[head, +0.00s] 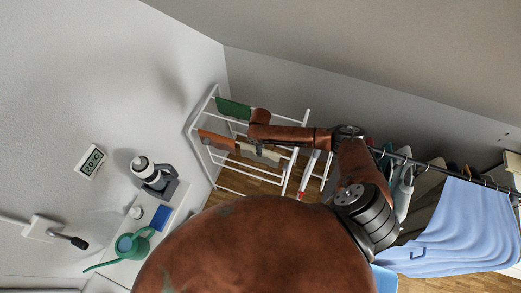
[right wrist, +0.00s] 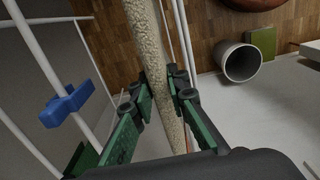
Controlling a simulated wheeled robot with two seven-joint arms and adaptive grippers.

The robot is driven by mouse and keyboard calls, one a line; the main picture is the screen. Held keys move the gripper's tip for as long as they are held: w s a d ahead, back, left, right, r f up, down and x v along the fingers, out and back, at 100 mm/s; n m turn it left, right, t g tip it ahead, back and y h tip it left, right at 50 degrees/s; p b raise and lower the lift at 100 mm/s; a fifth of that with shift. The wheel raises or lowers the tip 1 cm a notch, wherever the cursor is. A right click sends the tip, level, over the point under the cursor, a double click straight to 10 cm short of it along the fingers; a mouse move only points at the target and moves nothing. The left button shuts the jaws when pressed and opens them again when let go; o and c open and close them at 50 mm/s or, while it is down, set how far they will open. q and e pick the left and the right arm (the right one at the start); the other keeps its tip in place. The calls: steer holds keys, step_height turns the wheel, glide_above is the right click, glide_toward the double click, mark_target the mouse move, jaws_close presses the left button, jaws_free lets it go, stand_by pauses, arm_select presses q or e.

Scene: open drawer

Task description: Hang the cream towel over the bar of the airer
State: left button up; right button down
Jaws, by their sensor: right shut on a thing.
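The cream towel (head: 258,154) is at the white airer (head: 212,95) in the head view, just below my right forearm. In the right wrist view the towel (right wrist: 147,50) is a long, textured strip running between the green fingers of my right gripper (right wrist: 162,95), which is shut on it. Thin white rods run close beside the strip; I cannot tell whether it rests on one. In the head view the right gripper (head: 250,138) is mostly hidden by my arm. My left gripper is not in view.
A green cloth (head: 234,108) and a brown cloth (head: 216,140) hang on the airer near the towel. A blue peg (right wrist: 67,104) grips an airer rod. A white bin (right wrist: 240,62) stands on the floor. Clothes on a rail (head: 440,225) are at the right.

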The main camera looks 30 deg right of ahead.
steer(key=c, duration=1.8)
jaws_free()
steer(key=shift+r, duration=0.1)
step_height(320, 180, up, 12)
steer(key=shift+a, duration=0.1)
